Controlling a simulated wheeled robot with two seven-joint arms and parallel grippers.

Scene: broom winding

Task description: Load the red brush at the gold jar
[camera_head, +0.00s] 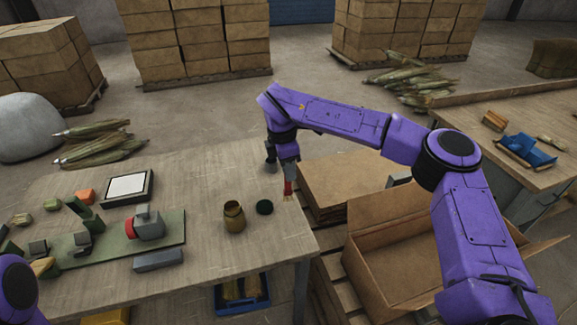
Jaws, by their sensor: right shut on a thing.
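The gold jar (234,217) stands open and upright on the wooden table, right of the middle. A dark round lid (264,207) lies on the table just right of it. My right gripper (288,165) is beyond the jar and to its right, near the table's right edge. It is shut on the red brush (288,187), which hangs down with its pale bristle end lowest. The brush is apart from the jar. Of my left arm only a purple link shows at the bottom left corner; the left gripper is out of view.
A green board (180,240) with a grey and red device (148,225) lies left of the jar. A grey bar (158,260) and a white-topped pad (127,187) are nearby. An open cardboard box (400,236) stands right of the table.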

